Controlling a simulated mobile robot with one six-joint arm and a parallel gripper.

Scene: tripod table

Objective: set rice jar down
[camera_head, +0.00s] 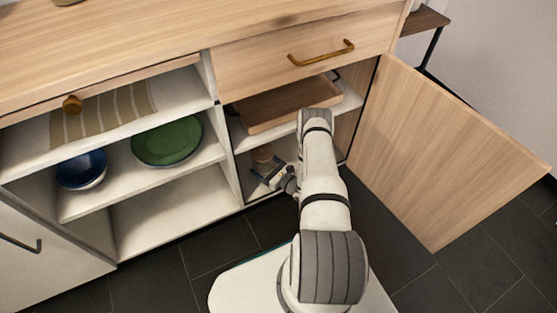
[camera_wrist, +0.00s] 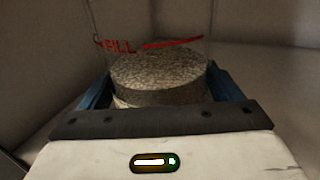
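The rice jar (camera_wrist: 160,75) is clear glass, part filled with grainy, pale rice, with a red fill line and the letters "FILL" above the rice. It is upright between the blue fingers of my gripper (camera_wrist: 160,90), which press against its two sides. In the head view the jar (camera_head: 262,155) shows small and brownish inside the lower right cabinet compartment, with my gripper (camera_head: 268,174) at it. The jar's base is hidden, so I cannot tell whether it touches the compartment floor.
A wooden tray (camera_head: 290,106) lies on the shelf above. The cabinet door (camera_head: 445,150) stands open at the right. On the left shelves are a green plate (camera_head: 167,141), a blue bowl (camera_head: 82,168) and a striped cloth (camera_head: 105,112). The bottom left shelf (camera_head: 170,212) is bare.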

